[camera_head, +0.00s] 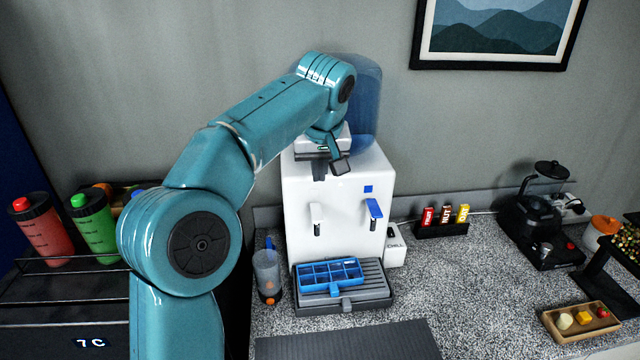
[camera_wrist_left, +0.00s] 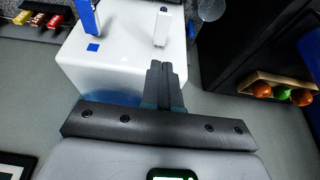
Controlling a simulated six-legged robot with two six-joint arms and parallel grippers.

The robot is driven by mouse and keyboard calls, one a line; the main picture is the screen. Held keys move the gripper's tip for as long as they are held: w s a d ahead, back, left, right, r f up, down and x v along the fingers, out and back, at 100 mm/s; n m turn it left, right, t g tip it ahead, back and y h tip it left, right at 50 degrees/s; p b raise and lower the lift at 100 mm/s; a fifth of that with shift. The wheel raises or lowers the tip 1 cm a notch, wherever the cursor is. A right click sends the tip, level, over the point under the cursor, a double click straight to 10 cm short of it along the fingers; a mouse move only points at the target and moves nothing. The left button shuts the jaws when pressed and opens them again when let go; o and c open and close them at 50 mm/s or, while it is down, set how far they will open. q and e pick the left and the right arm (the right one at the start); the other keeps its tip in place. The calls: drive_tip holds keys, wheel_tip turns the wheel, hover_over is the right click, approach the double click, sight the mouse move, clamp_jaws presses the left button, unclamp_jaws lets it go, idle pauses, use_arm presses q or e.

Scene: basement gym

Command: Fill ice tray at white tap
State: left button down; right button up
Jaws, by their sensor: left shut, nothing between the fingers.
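A white water dispenser (camera_head: 340,205) stands on the counter, with a white tap (camera_head: 316,215) on the left of its front and a blue tap (camera_head: 375,210) on the right. The blue ice tray (camera_head: 330,274) sits on the grey drip tray (camera_head: 375,288) below the taps, nearer the white one. I cannot tell whether it holds water. My left gripper (camera_head: 319,172) is above the white tap, at the dispenser's upper front, pointing down. In the left wrist view its fingers (camera_wrist_left: 160,70) are shut and empty, apart from the white tap (camera_wrist_left: 161,27); the blue tap (camera_wrist_left: 88,17) shows left. My right gripper is out of view.
A clear jug (camera_head: 267,272) stands left of the drip tray. A small white box (camera_head: 395,247) and a rack of packets (camera_head: 441,228) are to the right. Farther right are a black grinder (camera_head: 540,215) and a wooden tray (camera_head: 560,335). Speckled counter (camera_head: 465,285) lies open between.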

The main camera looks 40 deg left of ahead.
use_arm(q)
drive_tip(key=v, duration=0.4)
drive_tip(key=shift+w, duration=0.1)
drive_tip(key=shift+a, duration=0.15)
idle(0.3)
